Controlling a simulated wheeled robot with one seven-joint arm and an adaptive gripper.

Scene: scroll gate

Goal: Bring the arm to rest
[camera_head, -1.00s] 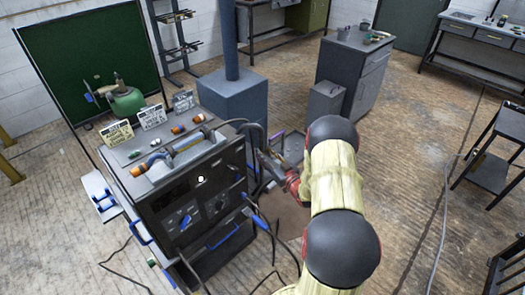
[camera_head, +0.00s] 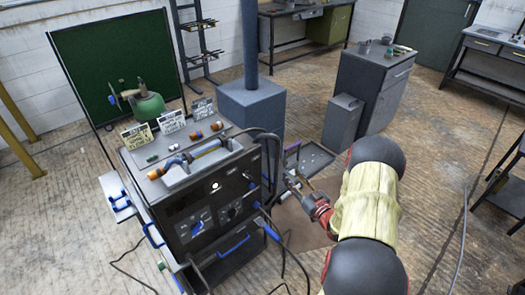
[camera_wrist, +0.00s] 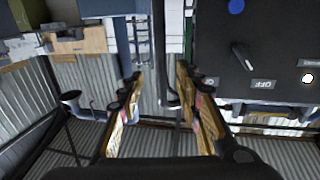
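My gripper (camera_head: 291,180) is at the end of my arm, just right of the dark machine (camera_head: 236,178), and looks small in the head view. In the wrist view my gripper (camera_wrist: 160,78) has its two fingers apart, with nothing between the tips. The machine's dark front panel (camera_wrist: 275,45), with a lever knob (camera_wrist: 243,57) and an OFF label, fills the upper right there. The gap between fingers and panel is hard to judge. My arm is bent, its rounded links reaching in from the lower right of the head view.
Black cables (camera_head: 283,238) hang from the machine to the floor. A blue-grey column base (camera_head: 251,108) stands behind it, and a flat tray (camera_head: 308,158) lies beyond my gripper. A grey cabinet (camera_head: 372,90) stands at the back. Floor shows open to the right of my arm.

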